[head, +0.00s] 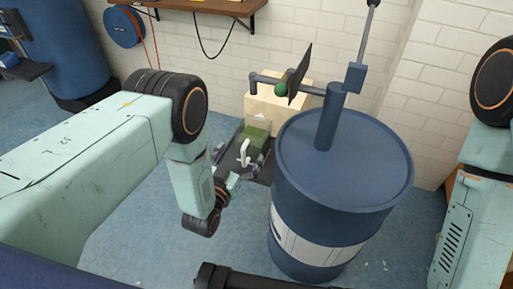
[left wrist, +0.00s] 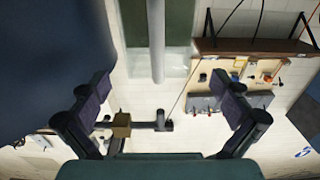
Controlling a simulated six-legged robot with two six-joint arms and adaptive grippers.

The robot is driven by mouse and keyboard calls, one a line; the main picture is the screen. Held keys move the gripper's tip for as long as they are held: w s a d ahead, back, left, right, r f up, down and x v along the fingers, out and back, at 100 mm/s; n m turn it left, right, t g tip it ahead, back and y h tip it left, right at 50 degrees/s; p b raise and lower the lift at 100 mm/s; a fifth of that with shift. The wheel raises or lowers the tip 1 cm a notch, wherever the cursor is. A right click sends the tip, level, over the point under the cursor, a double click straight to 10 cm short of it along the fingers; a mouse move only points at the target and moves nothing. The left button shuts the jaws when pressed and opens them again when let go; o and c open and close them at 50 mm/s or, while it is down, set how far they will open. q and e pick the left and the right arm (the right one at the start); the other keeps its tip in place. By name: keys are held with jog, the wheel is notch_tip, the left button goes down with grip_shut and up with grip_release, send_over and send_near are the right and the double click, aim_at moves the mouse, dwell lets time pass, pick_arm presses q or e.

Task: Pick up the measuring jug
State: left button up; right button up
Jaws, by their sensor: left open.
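The measuring jug (head: 256,137) looks green and see-through, with a pale handle on the near side. It stands on a dark surface left of the blue barrel in the head view. My left gripper (head: 240,156) is open, its fingers on either side of the handle and apart from it. In the left wrist view the jug (left wrist: 180,20) is cut off by the top edge, and its pale handle hangs down the middle. My right gripper is not in view.
The large blue barrel (head: 345,165) stands close to the right of my left gripper. A pale box (head: 277,100) and a pipe stand with a dark panel (head: 300,75) are behind the jug. A wooden shelf (head: 215,5) hangs on the brick wall. Blue floor (head: 150,235) is clear at the left.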

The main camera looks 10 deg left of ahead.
aim_at(248, 140)
pick_arm(q)
jog(key=w+b, duration=0.1)
jog(key=w, duration=0.1)
jog(key=w+d+b, duration=0.1)
jog(key=w, duration=0.1)
jog(key=w+b, duration=0.1)
jog(key=w, duration=0.2)
jog(key=shift+d+r, duration=0.2)
jog(key=shift+d, duration=0.05)
jog(key=shift+c, duration=0.5)
jog(key=c, duration=1.5)
jog(key=shift+r, duration=0.1)
jog(key=shift+c, duration=0.6)
